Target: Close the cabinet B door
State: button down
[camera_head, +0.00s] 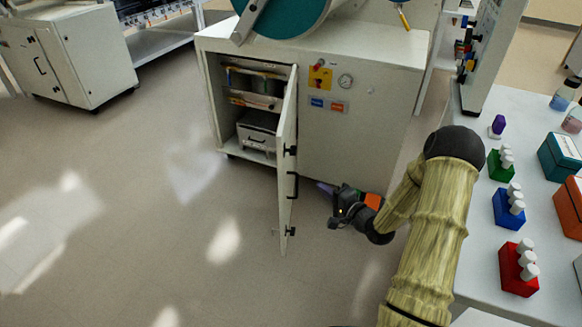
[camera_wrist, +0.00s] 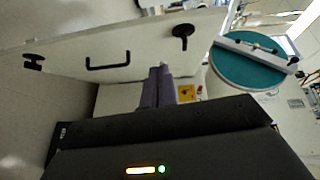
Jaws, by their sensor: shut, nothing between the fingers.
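The open cabinet (camera_head: 330,120) is a white box on the floor; I cannot read a letter B on it. Its white door (camera_head: 286,145) stands swung out toward me, hinged at the right side of the opening. The door's outer face, with a black handle (camera_head: 293,186), faces right. My gripper (camera_head: 324,187) is shut and empty, to the right of the door, its purple fingers pointing at the outer face. In the wrist view the fingers (camera_wrist: 158,88) overlap the door panel (camera_wrist: 150,38) beside its handle (camera_wrist: 108,66); I cannot tell if they touch.
A shelf and drawer unit (camera_head: 257,132) show inside the cabinet. A bench (camera_head: 480,235) with coloured vial racks (camera_head: 507,207) stands on the right, close to my arm. Another white cabinet (camera_head: 85,55) is at the far left. The floor (camera_head: 130,210) left of the door is clear.

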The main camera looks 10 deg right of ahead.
jog(key=shift+s+d+r+m+t, duration=0.15)
jog(key=shift+r+m+t, duration=0.1)
jog(key=shift+m+t, duration=0.15)
jog(key=s+a+b+x, duration=0.1)
jog(key=a+b+x, duration=0.1)
jog(key=x, duration=1.1)
jog(key=shift+s+a+b, duration=0.3)
jog(key=shift+a+b, duration=0.05)
jog(key=shift+b, duration=0.2)
